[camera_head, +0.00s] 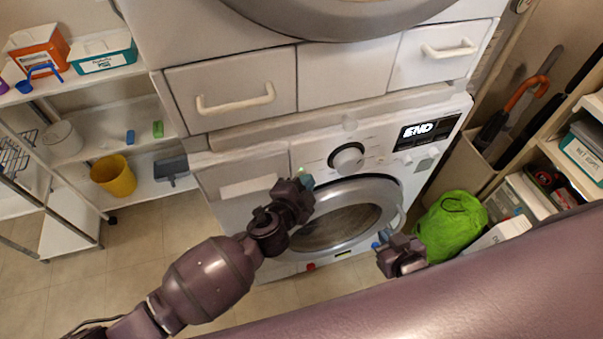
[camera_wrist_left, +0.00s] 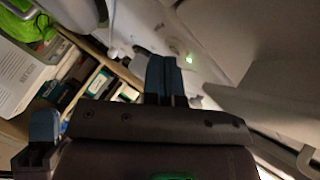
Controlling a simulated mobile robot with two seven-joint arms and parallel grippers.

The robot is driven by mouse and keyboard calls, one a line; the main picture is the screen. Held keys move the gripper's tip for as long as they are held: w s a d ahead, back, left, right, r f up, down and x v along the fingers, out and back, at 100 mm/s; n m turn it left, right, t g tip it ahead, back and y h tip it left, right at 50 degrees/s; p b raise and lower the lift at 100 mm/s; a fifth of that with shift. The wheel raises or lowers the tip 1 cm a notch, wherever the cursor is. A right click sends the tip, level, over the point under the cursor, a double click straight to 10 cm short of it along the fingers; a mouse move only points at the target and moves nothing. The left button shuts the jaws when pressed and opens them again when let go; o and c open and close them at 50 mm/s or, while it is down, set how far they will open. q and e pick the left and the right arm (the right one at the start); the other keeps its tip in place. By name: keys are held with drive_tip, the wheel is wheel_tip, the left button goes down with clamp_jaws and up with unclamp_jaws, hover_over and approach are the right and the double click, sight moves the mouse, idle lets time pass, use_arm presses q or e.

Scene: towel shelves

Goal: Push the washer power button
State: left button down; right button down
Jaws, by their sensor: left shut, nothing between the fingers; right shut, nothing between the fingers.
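The white washer (camera_head: 270,165) stands below a second machine, with its round door (camera_head: 345,213) facing me. Its panel has a round knob (camera_head: 347,158), a lit display (camera_head: 427,131) reading "END" and small buttons (camera_head: 420,158) below the display. A small green light shows left of the knob, beside my left gripper (camera_head: 306,181); a green light (camera_wrist_left: 188,60) also shows in the left wrist view. My left gripper is shut and empty; its blue fingertips (camera_wrist_left: 164,78) are together. I cannot tell whether they touch the panel. My right gripper (camera_head: 381,240) is shut and empty by the door's lower right.
Shelves on the left hold a yellow bucket (camera_head: 114,176) and boxes. A bright green bag (camera_head: 451,227) lies right of the washer, beside a wooden shelf unit (camera_head: 562,160). Drawers (camera_head: 232,92) sit above the washer panel. The floor at lower left is clear.

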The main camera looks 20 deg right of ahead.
use_arm(q)
drive_tip(key=shift+w, duration=0.1)
use_arm(e)
drive_tip(key=shift+s+f, duration=0.25)
drive_tip(key=shift+s, duration=0.05)
use_arm(q)
drive_tip(key=shift+s, duration=0.6)
use_arm(e)
drive_tip(key=shift+w+r, duration=0.5)
drive_tip(key=shift+w, duration=0.1)
use_arm(q)
drive_tip(key=s, duration=0.6)
drive_tip(key=shift+d+p, duration=0.15)
drive_tip(key=shift+p, duration=0.3)
use_arm(e)
drive_tip(key=shift+r, duration=0.3)
